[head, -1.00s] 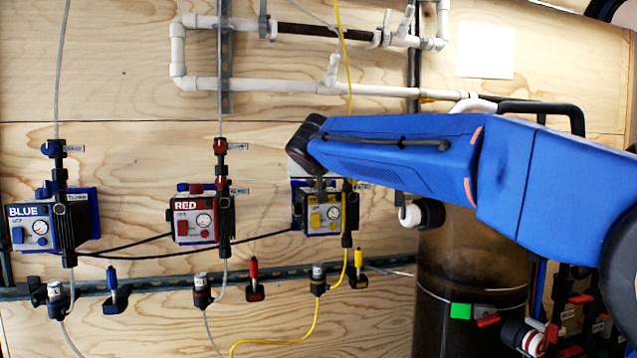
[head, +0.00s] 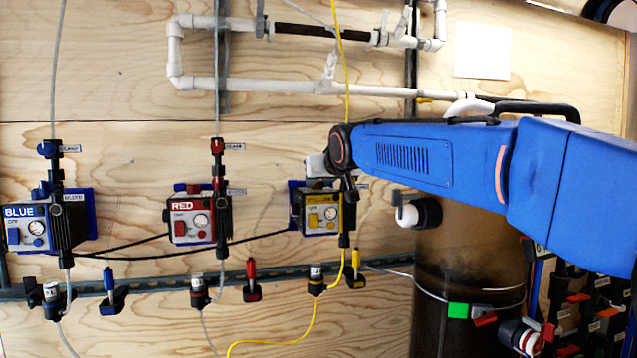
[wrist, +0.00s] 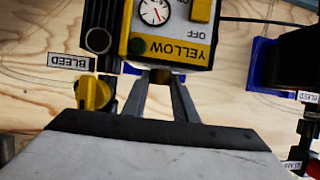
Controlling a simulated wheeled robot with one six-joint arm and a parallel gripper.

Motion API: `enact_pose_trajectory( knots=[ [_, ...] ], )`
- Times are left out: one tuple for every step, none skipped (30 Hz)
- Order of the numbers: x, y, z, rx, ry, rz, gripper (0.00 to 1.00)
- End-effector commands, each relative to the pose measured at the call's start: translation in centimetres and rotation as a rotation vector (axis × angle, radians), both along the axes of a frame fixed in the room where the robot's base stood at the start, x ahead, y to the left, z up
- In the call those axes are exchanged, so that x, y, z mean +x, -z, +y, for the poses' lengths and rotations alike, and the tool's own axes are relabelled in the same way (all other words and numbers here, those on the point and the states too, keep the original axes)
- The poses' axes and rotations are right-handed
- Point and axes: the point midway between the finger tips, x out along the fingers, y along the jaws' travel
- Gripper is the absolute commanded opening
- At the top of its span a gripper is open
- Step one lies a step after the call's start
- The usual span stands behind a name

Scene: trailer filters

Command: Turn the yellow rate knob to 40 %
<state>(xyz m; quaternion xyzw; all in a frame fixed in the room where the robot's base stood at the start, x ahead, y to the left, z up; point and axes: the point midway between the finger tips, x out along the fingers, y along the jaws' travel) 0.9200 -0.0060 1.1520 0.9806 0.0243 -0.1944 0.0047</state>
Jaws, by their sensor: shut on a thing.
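The yellow pump box (head: 322,213) hangs on the plywood wall, right of the red one. In the wrist view it appears upside down, with its YELLOW label (wrist: 170,50), a round white dial with a red needle (wrist: 155,10), a dark green button (wrist: 137,45) and a yellow switch (wrist: 202,10). My gripper (wrist: 160,86) is at the box's top edge, its two fingers closed around the rate knob (wrist: 160,76). Only a small brownish-yellow bit of the knob shows between the fingertips; its setting cannot be read. In the head view my wrist hides the knob.
A separate yellow bleed knob (wrist: 92,92) sits close to my fingers, by a BLEED label (wrist: 68,62). The red pump (head: 190,220) and blue pump (head: 27,228) hang to the left. A dark cylindrical tank (head: 445,260) stands right, below my arm. White pipes (head: 270,85) run above.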

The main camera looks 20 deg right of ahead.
Motion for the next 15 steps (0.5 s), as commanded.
enact_pose_trajectory(
  knots=[
    [-0.01,0.05,-0.08,0.001,-0.006,0.001,0.03],
    [-0.01,0.05,-0.09,0.001,-0.009,0.001,0.03],
    [-0.01,0.06,-0.09,0.001,-0.014,0.001,0.03],
    [-0.01,0.07,-0.08,0.0,-0.017,0.002,0.03],
    [0.0,0.07,-0.08,0.0,-0.019,0.002,0.03],
    [-0.01,0.08,-0.07,0.001,-0.022,0.002,0.03],
    [-0.01,0.08,-0.06,0.0,-0.025,0.002,0.03],
    [-0.01,0.08,-0.05,0.0,-0.027,0.002,0.03],
    [-0.01,0.09,-0.05,0.0,-0.028,0.002,0.03],
    [-0.01,0.09,-0.05,0.0,-0.029,0.003,0.03],
    [-0.01,0.09,-0.05,0.0,-0.029,0.003,0.03],
    [-0.02,0.1,-0.05,-0.001,-0.03,0.003,0.03],
    [-0.02,0.1,-0.05,-0.001,-0.03,0.003,0.03],
    [-0.02,0.11,-0.05,-0.001,-0.03,0.003,0.03],
    [-0.02,0.11,-0.05,-0.001,-0.03,0.003,0.03]
  ],
)
